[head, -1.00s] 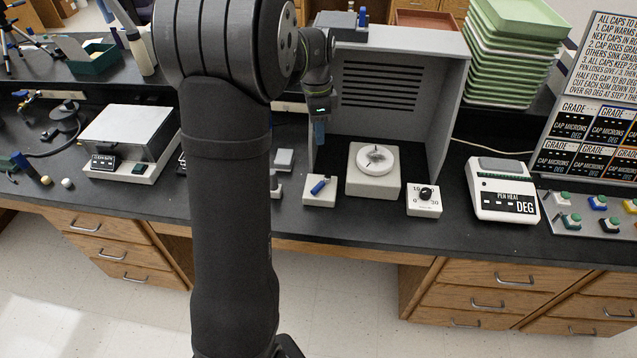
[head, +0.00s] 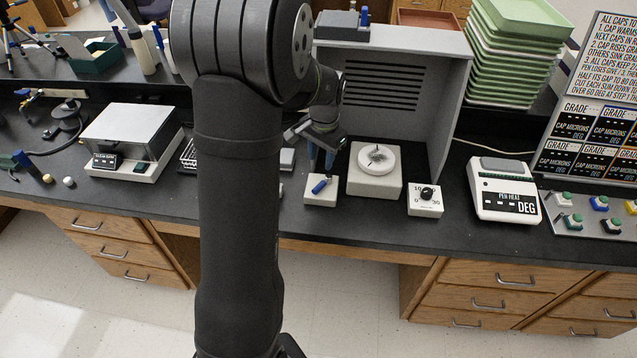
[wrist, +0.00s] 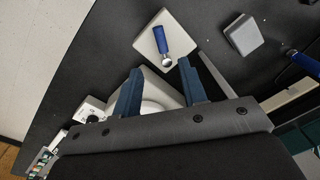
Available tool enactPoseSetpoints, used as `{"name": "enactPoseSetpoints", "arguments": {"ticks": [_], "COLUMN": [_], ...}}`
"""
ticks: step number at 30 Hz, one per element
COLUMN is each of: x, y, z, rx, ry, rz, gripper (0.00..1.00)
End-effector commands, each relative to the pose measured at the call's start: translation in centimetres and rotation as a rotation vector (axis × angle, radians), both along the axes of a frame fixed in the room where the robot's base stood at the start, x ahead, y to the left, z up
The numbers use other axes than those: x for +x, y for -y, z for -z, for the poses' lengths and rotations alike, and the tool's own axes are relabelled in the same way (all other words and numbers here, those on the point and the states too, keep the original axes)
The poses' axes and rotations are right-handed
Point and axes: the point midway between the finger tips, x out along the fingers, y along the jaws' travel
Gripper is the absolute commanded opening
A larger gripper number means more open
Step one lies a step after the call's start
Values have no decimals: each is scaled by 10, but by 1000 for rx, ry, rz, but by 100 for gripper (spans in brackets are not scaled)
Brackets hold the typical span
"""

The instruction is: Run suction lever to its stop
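The suction lever (head: 319,187) is a blue handle on a small white box (head: 326,200) at the front of the grey hood. In the wrist view the lever (wrist: 176,40) shows its blue grip and a pale round pivot end, lying across the white box. My gripper (head: 320,166) is just above and behind the box in the head view. In the wrist view my gripper (wrist: 160,68) has its two blue fingers well apart with nothing between them. The lever is beyond the fingertips, and I see no contact.
A white block with a round dish (head: 377,169) stands right of the lever box. A dial box (head: 425,202) is further right, beside the pen heat unit (head: 503,190). The grey hood (head: 440,110) rises behind. The bench front edge is close in front.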

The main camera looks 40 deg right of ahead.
Motion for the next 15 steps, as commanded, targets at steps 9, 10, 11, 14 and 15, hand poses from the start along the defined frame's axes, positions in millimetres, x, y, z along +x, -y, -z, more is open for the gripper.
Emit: {"name": "enactPoseSetpoints", "arguments": {"ticks": [9,10,11,14,15], "x": [4,5,5,6,7], "y": [-1,-2,-2,-2,-2], "z": [70,76,81,96,100], "rx": [2,1,2,0,-1], "ry": [-1,-2,-1,-1,-1], "rz": [0,0,0,0,0], "gripper": [39,39,39,39,39]}}
